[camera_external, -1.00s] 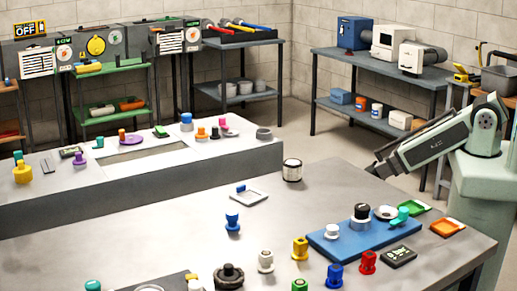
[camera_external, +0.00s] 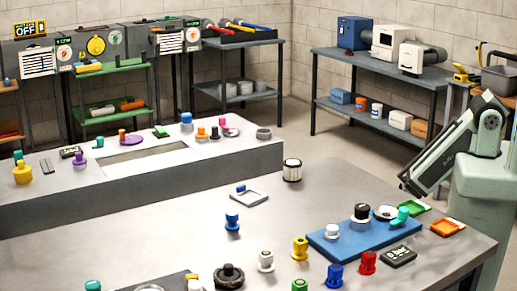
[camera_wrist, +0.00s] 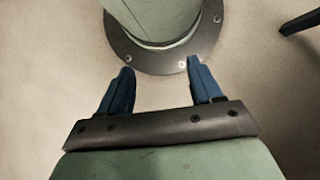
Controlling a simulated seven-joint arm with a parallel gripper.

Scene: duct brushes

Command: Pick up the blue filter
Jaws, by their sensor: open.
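Several blue pieces stand on the tables in the external view, and I cannot tell for sure which is the blue filter. One blue piece (camera_external: 232,221) stands upright near the middle of the front table, and another blue piece (camera_external: 334,276) is at its front edge. A white-topped piece with a blue cap (camera_external: 186,120) is on the rear bench. My gripper (camera_wrist: 160,66) shows in the wrist view with its two blue fingers apart and nothing between them. It points at the floor and my base, away from the pieces. In the external view my gripper cannot be made out.
The front table (camera_external: 150,235) holds a blue tray (camera_external: 325,245) with small parts, several coloured fittings and a white canister (camera_external: 292,170). A small grey tray (camera_external: 249,198) lies near the middle. Shelves stand along the walls. The table's left middle is clear.

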